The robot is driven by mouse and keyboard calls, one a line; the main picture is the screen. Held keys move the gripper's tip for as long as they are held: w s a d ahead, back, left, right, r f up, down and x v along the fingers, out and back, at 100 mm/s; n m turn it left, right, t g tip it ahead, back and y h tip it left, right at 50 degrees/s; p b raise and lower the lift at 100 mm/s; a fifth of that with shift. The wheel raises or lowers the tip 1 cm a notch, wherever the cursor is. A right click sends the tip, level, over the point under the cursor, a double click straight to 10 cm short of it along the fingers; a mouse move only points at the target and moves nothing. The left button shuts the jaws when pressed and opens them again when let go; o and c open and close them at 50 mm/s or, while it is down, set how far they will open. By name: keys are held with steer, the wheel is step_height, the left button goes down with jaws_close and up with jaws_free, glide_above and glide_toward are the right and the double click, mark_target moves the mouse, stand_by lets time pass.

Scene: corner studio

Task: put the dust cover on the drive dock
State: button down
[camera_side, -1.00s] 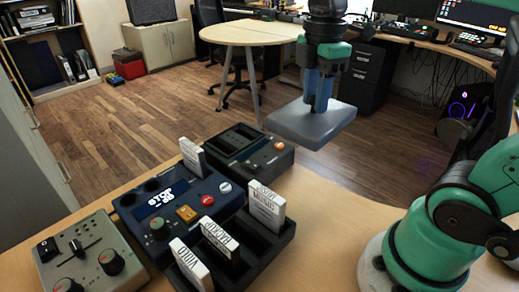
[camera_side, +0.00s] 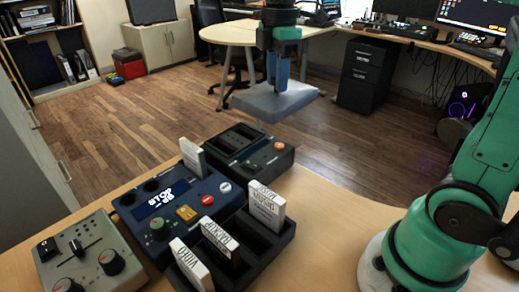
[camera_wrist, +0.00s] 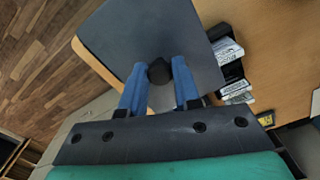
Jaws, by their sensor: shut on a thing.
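The dust cover (camera_side: 272,103) is a flat grey-blue slab, held level in the air behind and above the drive dock. My gripper (camera_side: 277,86) has its blue fingers shut on the cover's top knob. In the wrist view the fingers (camera_wrist: 160,78) close on both sides of the dark round knob (camera_wrist: 160,70), with the cover (camera_wrist: 140,30) spread beneath. The drive dock (camera_side: 240,150) is a black box with open slots on top and an orange button at its right. It stands at the back of the wooden table, uncovered, and no drive shows in its slots.
A dark blue console (camera_side: 167,214) with a white cartridge (camera_side: 192,156) standing in it is left of the dock. A black rack (camera_side: 245,257) with several white cartridges stands in front. A grey control box (camera_side: 91,258) is at front left. Bare table (camera_side: 330,225) lies to the right.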

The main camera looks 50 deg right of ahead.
steer(key=shift+w+a+f, duration=0.1)
steer(key=shift+w+f, duration=2.85)
steer(key=shift+f, duration=0.2)
steer(key=shift+w+f, duration=2.95)
steer(key=shift+f, duration=0.2)
steer(key=shift+f, duration=0.65)
steer(key=c, duration=0.9)
jaws_free()
steer(key=shift+r, duration=0.1)
